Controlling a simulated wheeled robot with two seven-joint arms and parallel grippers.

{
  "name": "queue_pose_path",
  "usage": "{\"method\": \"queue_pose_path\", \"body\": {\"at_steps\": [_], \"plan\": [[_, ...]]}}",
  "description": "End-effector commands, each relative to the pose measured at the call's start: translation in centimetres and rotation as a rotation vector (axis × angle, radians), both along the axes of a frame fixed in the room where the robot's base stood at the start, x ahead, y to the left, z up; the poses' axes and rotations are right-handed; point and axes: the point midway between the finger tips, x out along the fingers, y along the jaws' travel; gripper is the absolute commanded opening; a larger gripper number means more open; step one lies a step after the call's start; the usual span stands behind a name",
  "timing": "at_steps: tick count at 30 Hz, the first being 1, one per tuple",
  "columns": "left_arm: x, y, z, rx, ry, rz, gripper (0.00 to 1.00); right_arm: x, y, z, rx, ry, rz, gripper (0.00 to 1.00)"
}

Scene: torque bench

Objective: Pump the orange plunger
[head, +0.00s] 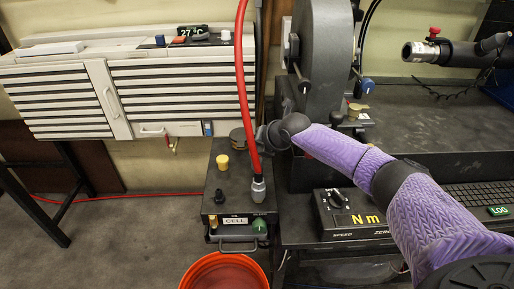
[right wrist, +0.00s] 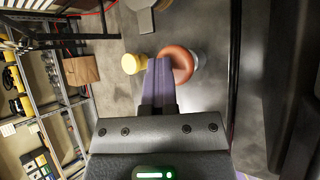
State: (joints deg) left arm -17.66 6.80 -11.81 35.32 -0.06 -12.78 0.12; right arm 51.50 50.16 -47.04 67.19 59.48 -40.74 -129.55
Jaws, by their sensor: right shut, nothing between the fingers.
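A short yellow-orange knob (head: 222,161) stands on top of a dark box (head: 213,190) labelled CELL in the head view. It is the nearest match to the orange plunger there. My right gripper (head: 262,136) is above and to the right of it, partly behind the red hose. In the right wrist view its fingers (right wrist: 160,66) are shut and empty. A yellow cylinder (right wrist: 131,64) is left of the fingertips, and a rounded orange-red part (right wrist: 180,64) is right of them, partly hidden; I cannot tell whether they touch. My left gripper is not in view.
A red hose (head: 243,80) drops to a grey fitting (head: 258,189) on the box. An orange bucket (head: 225,272) is below it. A dark machine (head: 325,60) and a dial box (head: 345,212) are at the right. A white slatted unit (head: 185,90) hangs behind.

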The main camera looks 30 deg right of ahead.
Motion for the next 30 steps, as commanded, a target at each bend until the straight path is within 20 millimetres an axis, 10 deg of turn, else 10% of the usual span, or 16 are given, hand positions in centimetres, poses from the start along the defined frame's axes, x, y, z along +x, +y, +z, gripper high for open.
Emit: {"method": "queue_pose_path", "body": {"at_steps": [30], "plan": [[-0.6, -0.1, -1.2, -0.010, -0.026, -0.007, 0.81, -0.1, -0.1, -2.2, -0.003, 0.008, -0.003, 0.00]]}}
